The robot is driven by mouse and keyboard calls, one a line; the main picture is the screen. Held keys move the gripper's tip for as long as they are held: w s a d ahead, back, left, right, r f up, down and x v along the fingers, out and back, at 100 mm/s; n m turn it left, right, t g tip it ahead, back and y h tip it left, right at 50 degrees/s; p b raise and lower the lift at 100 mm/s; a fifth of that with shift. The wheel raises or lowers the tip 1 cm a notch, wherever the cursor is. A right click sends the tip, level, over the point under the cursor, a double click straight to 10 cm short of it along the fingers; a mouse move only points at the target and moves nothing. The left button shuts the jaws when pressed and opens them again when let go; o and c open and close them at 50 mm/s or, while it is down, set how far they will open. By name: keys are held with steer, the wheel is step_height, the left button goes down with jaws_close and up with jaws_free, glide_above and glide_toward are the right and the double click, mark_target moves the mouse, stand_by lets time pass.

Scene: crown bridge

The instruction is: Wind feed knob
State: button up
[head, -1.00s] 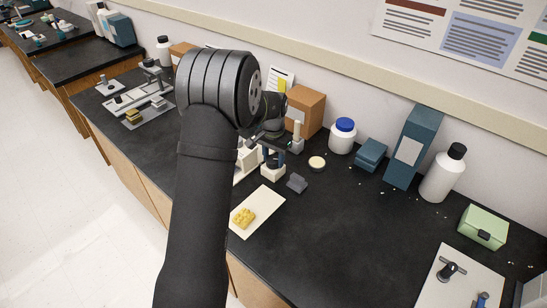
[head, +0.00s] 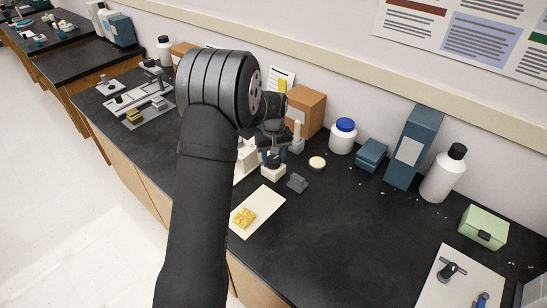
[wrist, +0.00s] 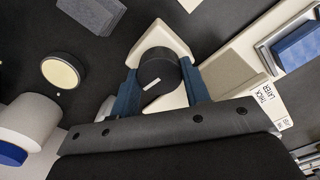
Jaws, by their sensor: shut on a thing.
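The feed knob (wrist: 160,72) is a round black knob with a short white mark on its face, on a cream housing (wrist: 166,34) in the wrist view. My gripper (wrist: 159,82) has one blue finger on each side of the knob and is shut on it. The white mark lies slanted, rising to the right. In the head view my gripper (head: 272,153) is low over the white device, at the housing's base (head: 273,172). My arm hides much of the device, and the knob is hard to make out there.
Beside the device are a grey block (head: 297,183), a round cream-topped disc (head: 317,163) and a cream board (head: 262,205) with yellow pieces. A blue-lidded jar (head: 342,138) and cardboard box (head: 305,112) stand behind.

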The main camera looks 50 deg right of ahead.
mark_target(273, 159)
steer(key=shift+n, duration=0.5)
stand_by(0.3)
steer(key=o, duration=1)
steer(key=shift+c, duration=0.2)
steer(key=shift+r, duration=0.1)
step_height(273, 159, up, 17)
steer(key=shift+r, duration=0.15)
step_height(273, 159, down, 18)
steer(key=shift+r, duration=0.25)
